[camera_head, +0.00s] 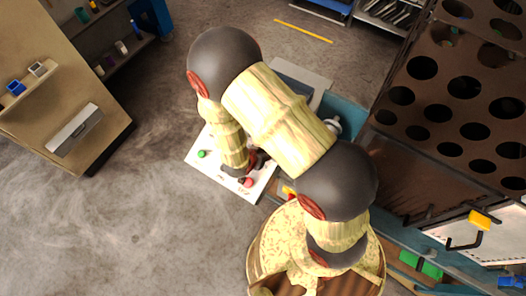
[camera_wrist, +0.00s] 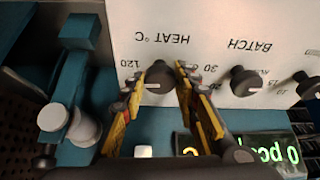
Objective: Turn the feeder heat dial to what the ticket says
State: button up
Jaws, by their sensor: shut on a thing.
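In the wrist view the feeder's white panel (camera_wrist: 210,30) shows upside down. Its dark heat dial (camera_wrist: 158,76) sits under the label "HEAT °C", with "120" printed at its left and "30" to its right. My gripper (camera_wrist: 168,80) has its yellow-and-black fingers on either side of this dial, shut on it. A small pale mark shows on the dial, but its exact setting is hard to read. In the head view the white panel (camera_head: 198,176) is partly covered by my arm, and my gripper is mostly hidden there. I cannot make out a readable ticket.
A dark batch dial (camera_wrist: 243,80) and another dial (camera_wrist: 307,86) stand beside the heat dial. A green-lit display (camera_wrist: 270,148) is close to the fingers. In the head view a green button (camera_head: 201,154) and red button (camera_head: 248,182) stand on the panel.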

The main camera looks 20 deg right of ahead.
jog(key=shift+w+m+p, duration=0.1)
jog(key=shift+m+p, duration=0.2)
jog(key=shift+m, duration=0.3)
jog(key=o, duration=1.2)
jog(key=shift+c, duration=0.2)
jog(key=shift+a+r, duration=0.1)
jog(key=v, duration=1.1)
jog(key=shift+a+r, duration=0.3)
